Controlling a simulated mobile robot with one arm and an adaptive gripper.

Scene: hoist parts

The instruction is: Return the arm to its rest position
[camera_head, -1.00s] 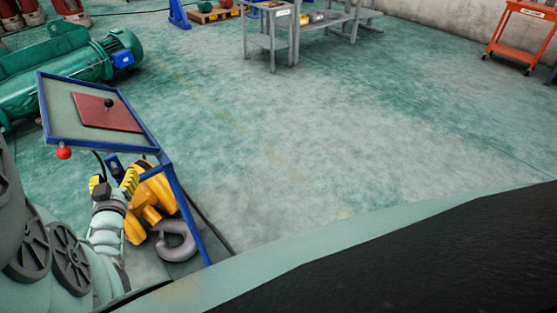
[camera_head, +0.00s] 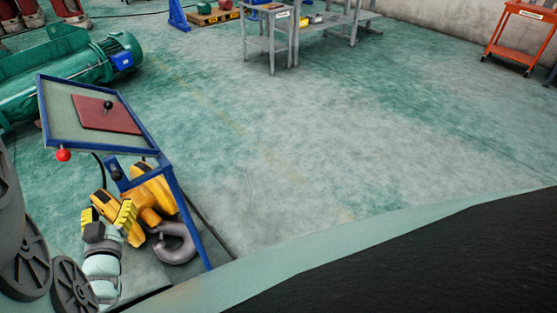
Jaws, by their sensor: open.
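My gripper (camera_head: 108,212) is at the lower left, with its yellow-and-black fingers apart and nothing seen between them. It is just left of a yellow hook block with a grey hook (camera_head: 177,243), in front of part of the yellow body. Whether it touches that body cannot be told. My arm's grey-green links come in from the left edge and lower left corner. The arm's base end is out of view.
A blue-framed stand (camera_head: 152,135) holds a red plate (camera_head: 95,113) with a black knob; a red ball (camera_head: 63,155) is at its left edge. A green motor hoist (camera_head: 70,75) lies behind. Grey benches (camera_head: 272,35) and an orange cart (camera_head: 520,40) stand far back. The middle floor is clear.

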